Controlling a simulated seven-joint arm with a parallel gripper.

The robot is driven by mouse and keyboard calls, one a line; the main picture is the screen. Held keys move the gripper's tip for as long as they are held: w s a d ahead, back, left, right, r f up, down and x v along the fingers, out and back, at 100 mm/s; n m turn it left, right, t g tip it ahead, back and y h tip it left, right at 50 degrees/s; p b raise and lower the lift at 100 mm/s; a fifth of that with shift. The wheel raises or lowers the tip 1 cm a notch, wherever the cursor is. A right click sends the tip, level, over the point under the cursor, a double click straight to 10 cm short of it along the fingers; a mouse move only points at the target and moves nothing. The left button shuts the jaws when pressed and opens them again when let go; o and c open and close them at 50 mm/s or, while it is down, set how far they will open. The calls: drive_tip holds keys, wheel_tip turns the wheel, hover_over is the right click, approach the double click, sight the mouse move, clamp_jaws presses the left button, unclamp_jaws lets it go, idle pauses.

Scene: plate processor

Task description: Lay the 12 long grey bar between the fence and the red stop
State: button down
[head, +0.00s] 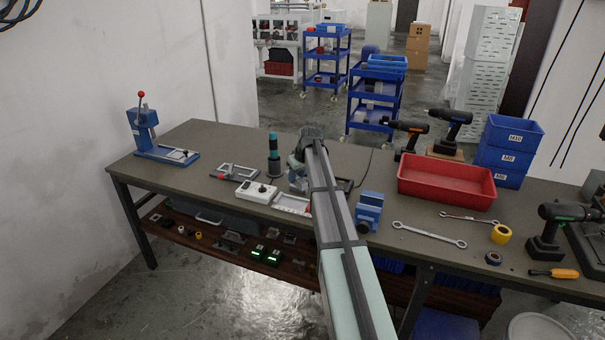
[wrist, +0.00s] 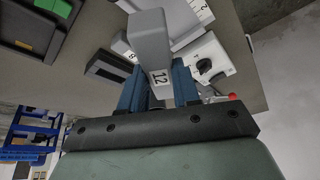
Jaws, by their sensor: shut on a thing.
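The grey bar marked 12 (wrist: 152,38) is held between the blue fingers of my gripper (wrist: 158,88) in the wrist view. Its labelled end faces the camera, and it is clear of the bench as far as I can tell. In the head view my gripper (head: 297,178) is over the middle of the bench, and my arm largely hides the bar. Just below it is a pale tray-like fixture (head: 289,205) with a small red part (head: 308,207), partly covered by my arm. I cannot tell for sure which edge is the fence.
A white box with a black knob (head: 256,192) stands left of my gripper, near a dark cylinder (head: 273,155) and a flat grey fixture (head: 235,171). A blue vise (head: 368,211) and red bin (head: 446,182) stand right. The bench's left part holds a blue press (head: 147,132).

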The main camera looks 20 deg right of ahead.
drive_tip(key=n, duration=0.1)
drive_tip(key=a+n+y, duration=0.1)
drive_tip(key=shift+s+r+n, duration=0.1)
drive_tip(key=shift+s+n, duration=0.05)
drive_tip(key=shift+n, duration=0.25)
drive_tip(key=n, duration=0.1)
drive_tip(key=n+g+y, duration=0.1)
drive_tip(key=n, duration=0.1)
drive_tip(key=shift+s+a+n, duration=0.1)
drive_tip(key=shift+s+n, duration=0.1)
drive_tip(key=shift+n, duration=0.1)
drive_tip(key=shift+f, duration=3.85)
drive_tip(key=shift+f, duration=0.6)
drive_tip(key=shift+c, duration=0.8)
unclamp_jaws()
drive_tip(key=shift+r, duration=0.1)
